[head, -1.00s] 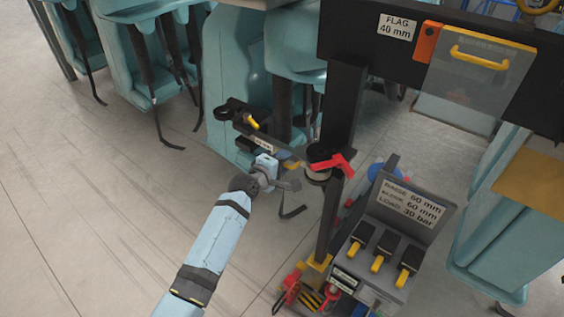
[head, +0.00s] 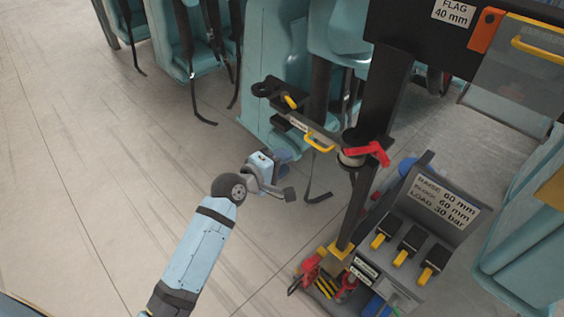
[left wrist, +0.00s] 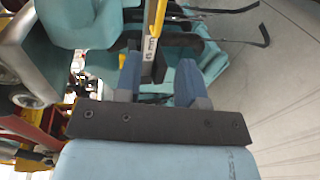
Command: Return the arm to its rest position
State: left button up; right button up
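My left arm (head: 200,245) reaches in from the bottom left of the head view. Its gripper (head: 284,156) is just left of and below a yellow handle (head: 320,143) on a dark bar. In the left wrist view the two blue fingers (left wrist: 158,78) stand apart with nothing gripped between them. The yellow handle's bar shows beyond the fingers in that view (left wrist: 155,35). My right gripper is in neither view.
A dark post (head: 375,120) with a red lever (head: 368,152) stands right of the gripper. A lever console (head: 430,225) is at lower right. Teal seats (head: 280,100) with hanging straps stand behind. The floor at left (head: 90,190) is clear.

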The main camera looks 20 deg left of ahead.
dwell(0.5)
pick_arm(q)
jog(key=s+f+m+g+y+p, duration=0.1)
jog(key=s+f+m, duration=0.7)
jog(key=s, duration=0.4)
jog(key=s+a+f+m+g+y+p, duration=0.1)
jog(key=s+f+m+g+y+p, duration=0.1)
jog(key=s+f+m, duration=0.6)
jog(key=s, duration=0.5)
jog(key=shift+s+a+f, duration=0.2)
jog(key=shift+a+f, duration=0.05)
jog(key=shift+a, duration=0.1)
